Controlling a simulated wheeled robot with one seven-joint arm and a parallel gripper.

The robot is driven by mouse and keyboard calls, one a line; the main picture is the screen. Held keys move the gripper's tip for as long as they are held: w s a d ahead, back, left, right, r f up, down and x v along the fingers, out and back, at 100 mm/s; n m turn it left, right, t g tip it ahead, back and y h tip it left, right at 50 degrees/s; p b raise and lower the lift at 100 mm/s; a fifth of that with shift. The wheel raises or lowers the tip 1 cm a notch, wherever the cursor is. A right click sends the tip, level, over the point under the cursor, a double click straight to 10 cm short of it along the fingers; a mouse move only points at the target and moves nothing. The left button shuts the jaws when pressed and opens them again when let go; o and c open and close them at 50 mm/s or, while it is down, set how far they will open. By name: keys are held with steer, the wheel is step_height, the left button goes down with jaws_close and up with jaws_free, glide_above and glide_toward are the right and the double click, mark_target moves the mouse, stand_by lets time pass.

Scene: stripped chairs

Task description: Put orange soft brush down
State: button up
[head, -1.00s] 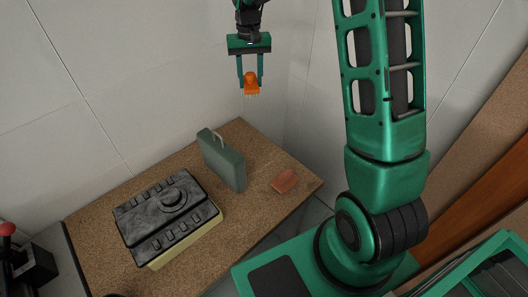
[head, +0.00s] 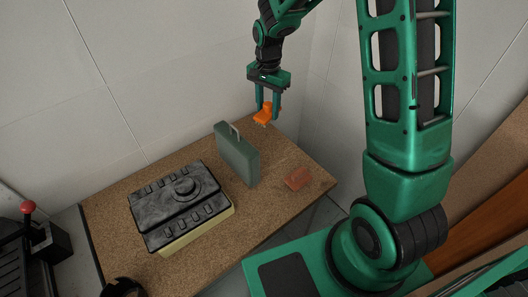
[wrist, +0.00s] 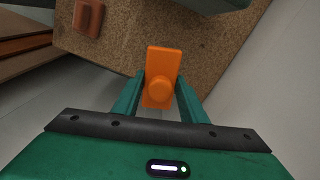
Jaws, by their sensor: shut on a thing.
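The orange soft brush (head: 264,116) is held between the fingers of my gripper (head: 266,106), near the back corner of the cork-brown tabletop (head: 255,219). In the wrist view the orange brush (wrist: 163,66) sits between my two green fingers (wrist: 160,98), with its round knob toward me. The gripper is shut on it. In the head view the bristles point down. The brush appears to be above the table; the exact gap to the surface cannot be told.
A grey-green case with a handle (head: 237,153) stands upright on the table. Left of it is a black-topped, yellowish box (head: 180,206). A reddish-brown block (head: 298,178) lies near the right edge. Bare tabletop lies between the case and that block. Walls stand close behind.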

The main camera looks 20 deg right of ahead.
mark_target(267, 119)
steer(key=s+f+m, duration=0.1)
steer(key=s+a+f+m, duration=0.1)
steer(key=s, duration=0.1)
steer(key=shift+a+f+m, duration=0.15)
steer(key=shift+f+m, duration=0.05)
steer(key=shift+m, duration=0.2)
steer(key=shift+s+f, duration=0.2)
steer(key=shift+f, duration=0.05)
step_height(267, 119, down, 10)
steer(key=shift+r, duration=0.15)
steer(key=o, duration=1.4)
step_height(267, 119, up, 11)
steer(key=shift+r, duration=0.5)
